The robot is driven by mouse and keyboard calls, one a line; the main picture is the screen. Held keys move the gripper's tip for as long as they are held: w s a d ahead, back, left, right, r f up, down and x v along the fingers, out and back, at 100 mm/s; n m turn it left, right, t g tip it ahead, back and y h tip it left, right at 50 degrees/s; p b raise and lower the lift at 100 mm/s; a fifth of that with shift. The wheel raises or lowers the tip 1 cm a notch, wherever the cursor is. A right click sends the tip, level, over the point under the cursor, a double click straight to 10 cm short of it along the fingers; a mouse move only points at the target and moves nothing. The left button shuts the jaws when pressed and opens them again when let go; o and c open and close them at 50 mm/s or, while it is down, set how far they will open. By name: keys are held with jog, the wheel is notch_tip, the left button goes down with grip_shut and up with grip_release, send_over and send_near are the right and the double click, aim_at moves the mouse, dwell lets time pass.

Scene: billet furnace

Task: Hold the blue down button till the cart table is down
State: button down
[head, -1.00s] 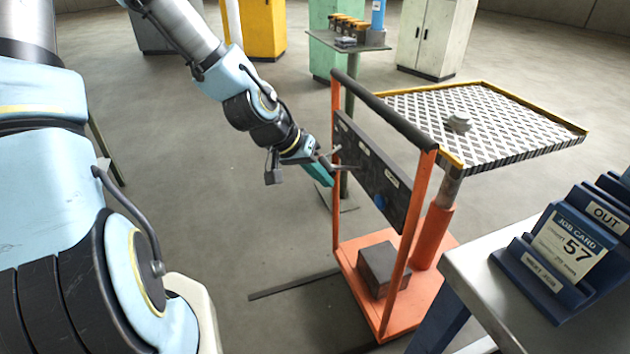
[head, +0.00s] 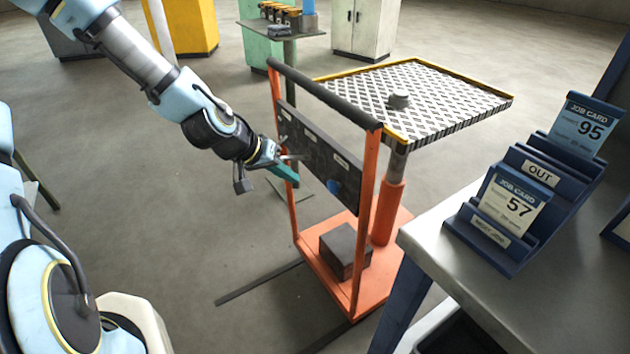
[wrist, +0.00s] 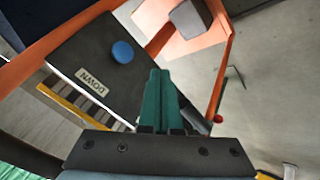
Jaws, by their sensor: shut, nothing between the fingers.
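The orange cart (head: 365,290) stands upright with its cart table (head: 440,95) up on a column, near the height of the cart's handle. A dark control panel (head: 312,150) hangs between the orange posts. The blue down button (head: 333,187) is low on the panel's right part. My gripper (head: 294,178), with green fingers, is shut and empty in front of the panel, left of the button. In the wrist view its fingertips (wrist: 160,72) point past the button, apart from it in the picture.
A grey round part (head: 399,99) sits on the cart table, and a dark box (head: 345,250) on the cart's base. A metal workbench (head: 440,235) with a blue job-card rack (head: 540,200) stands at the right. Open floor lies to the left.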

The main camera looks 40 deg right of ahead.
aim_at(333, 187)
jog(key=s+d+f+p, duration=0.1)
jog(key=s+d+f, duration=0.1)
jog(key=d, duration=0.3)
jog(key=shift+s+d+f+p, duration=0.25)
jog(key=shift+s+f+p, duration=0.05)
jog(key=shift+f, duration=0.1)
